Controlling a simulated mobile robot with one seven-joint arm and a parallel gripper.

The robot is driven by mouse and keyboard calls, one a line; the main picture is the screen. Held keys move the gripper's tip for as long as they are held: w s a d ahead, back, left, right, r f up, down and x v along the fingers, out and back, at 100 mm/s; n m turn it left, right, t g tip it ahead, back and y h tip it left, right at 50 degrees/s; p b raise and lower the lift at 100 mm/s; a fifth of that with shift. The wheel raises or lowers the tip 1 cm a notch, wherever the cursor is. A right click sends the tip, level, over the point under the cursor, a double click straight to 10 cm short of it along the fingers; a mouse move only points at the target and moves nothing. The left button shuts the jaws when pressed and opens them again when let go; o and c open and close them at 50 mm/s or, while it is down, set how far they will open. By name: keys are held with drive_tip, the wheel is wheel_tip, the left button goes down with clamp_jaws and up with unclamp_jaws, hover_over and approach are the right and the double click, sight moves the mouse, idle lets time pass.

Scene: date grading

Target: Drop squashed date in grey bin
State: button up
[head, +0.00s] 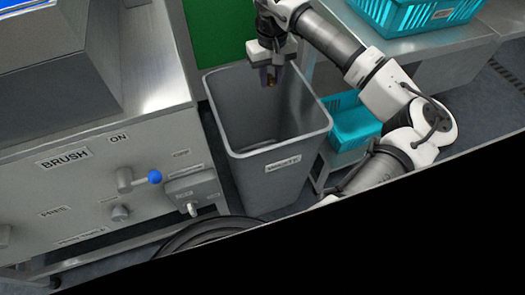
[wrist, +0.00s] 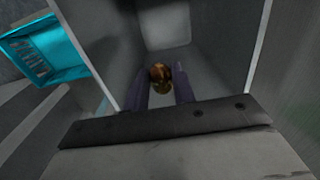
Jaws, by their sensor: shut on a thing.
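The grey bin (head: 282,150) stands on the floor in the middle of the head view, upright and open at the top, with a label on its front. My gripper (head: 269,80) points down over the bin's mouth, near its far rim. It is shut on a small brown date (wrist: 161,74), which shows between the two fingers in the wrist view. The date also shows as a small brown spot in the head view (head: 271,81). The bin's inner walls (wrist: 215,50) surround the date in the wrist view. How squashed the date is cannot be told.
A metal machine (head: 95,185) with a "BRUSH" label and a blue-knobbed lever (head: 154,177) stands left of the bin. A teal crate (head: 350,125) sits low on its right. Another teal crate (head: 405,15) rests on a metal table at upper right.

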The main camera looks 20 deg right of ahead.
drive_tip(key=o, duration=0.8)
wheel_tip(320, 180, up, 14)
drive_tip(key=shift+f+p, duration=0.1)
drive_tip(key=shift+p, duration=0.7)
